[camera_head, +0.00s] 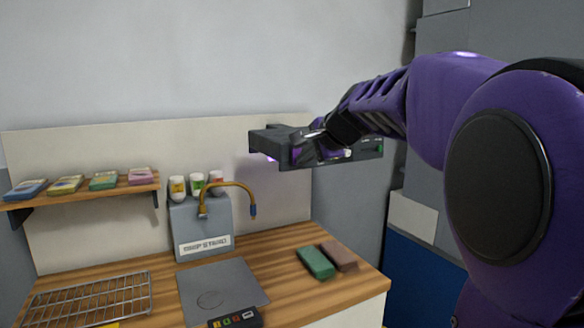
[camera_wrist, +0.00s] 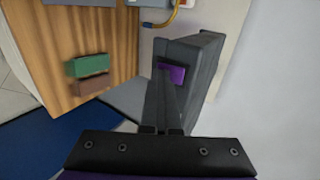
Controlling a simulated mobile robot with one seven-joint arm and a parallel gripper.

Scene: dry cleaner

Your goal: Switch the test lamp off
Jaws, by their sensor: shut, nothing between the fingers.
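The test lamp (camera_head: 264,139) is a long dark grey housing in front of the back panel, above the worktop, in the head view. Purple light shows along its underside, and a small green spot (camera_head: 379,149) is at its right end. My gripper (camera_head: 318,136) is in front of the lamp and covers its middle. In the wrist view, the lamp (camera_wrist: 190,62) is straight ahead with a purple patch on it. My gripper (camera_wrist: 171,100) is shut and empty, its fingers pointing at the lamp. I cannot tell whether they touch it. The switch is not clearly visible.
A wooden worktop (camera_head: 272,246) below holds a wire rack (camera_head: 92,298), a grey plate (camera_head: 225,284), and green (camera_head: 315,262) and brown (camera_head: 340,256) blocks. A grey box (camera_head: 187,226) carries bottles and a yellow bent tube (camera_head: 232,184). A shelf (camera_head: 90,191) is at left.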

